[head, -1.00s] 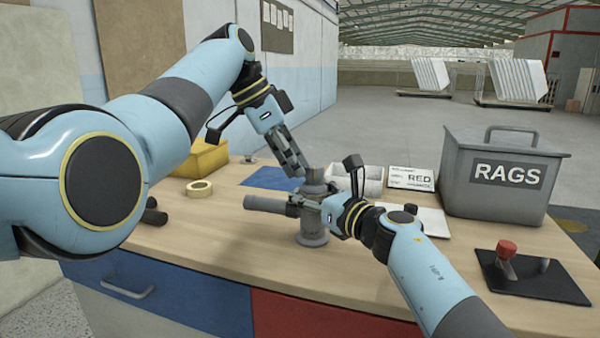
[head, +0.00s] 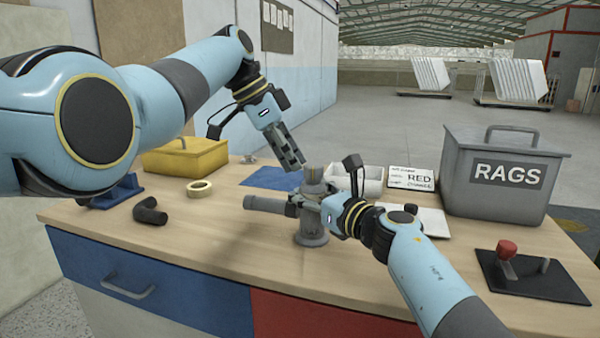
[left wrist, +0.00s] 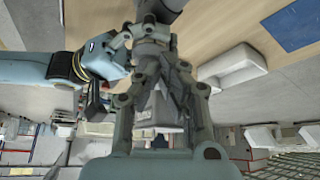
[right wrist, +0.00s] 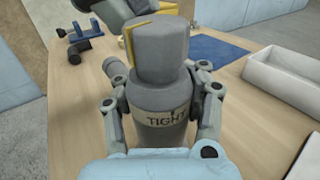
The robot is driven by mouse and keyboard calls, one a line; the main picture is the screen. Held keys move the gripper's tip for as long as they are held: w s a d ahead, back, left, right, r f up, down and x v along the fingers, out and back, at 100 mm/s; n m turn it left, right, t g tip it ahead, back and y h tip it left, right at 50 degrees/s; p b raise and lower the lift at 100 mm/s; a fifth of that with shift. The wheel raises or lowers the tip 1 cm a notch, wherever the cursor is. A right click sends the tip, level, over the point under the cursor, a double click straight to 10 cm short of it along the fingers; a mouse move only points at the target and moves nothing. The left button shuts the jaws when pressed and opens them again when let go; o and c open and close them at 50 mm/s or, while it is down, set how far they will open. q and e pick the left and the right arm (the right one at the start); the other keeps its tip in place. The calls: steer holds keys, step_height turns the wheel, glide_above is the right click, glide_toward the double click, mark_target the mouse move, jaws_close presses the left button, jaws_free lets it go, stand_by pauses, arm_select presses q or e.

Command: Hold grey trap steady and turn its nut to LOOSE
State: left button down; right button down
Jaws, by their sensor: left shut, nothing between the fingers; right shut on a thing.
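The grey trap (head: 311,236) stands upright on the bench, with a side pipe (head: 268,206) pointing left. Its nut (head: 313,174) is at the top and also shows in the right wrist view (right wrist: 159,48), with a yellow strip at its left side. The band below reads TIGHT (right wrist: 165,118); no LOOSE mark is visible. My right gripper (head: 322,207) is shut on the trap body below the nut, fingers on either side. My left gripper (head: 298,166) is shut and empty, just above and left of the nut, seemingly apart from it.
A grey RAGS bin (head: 495,200) and a red-knobbed switch on a black plate (head: 535,283) are at the right. A white tray (head: 372,188) stands behind the trap. A black elbow pipe (head: 150,211), tape roll (head: 199,188) and yellow box (head: 186,160) are at the left.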

arm_select(q)
steer(key=shift+a, duration=0.1)
stand_by(0.5)
steer(key=shift+w+a+r, duration=0.1)
steer(key=shift+a, duration=0.25)
step_height(320, 180, up, 6)
steer(key=shift+f, duration=0.1)
stand_by(0.3)
arm_select(e)
steer(key=c, duration=0.6)
jaws_free()
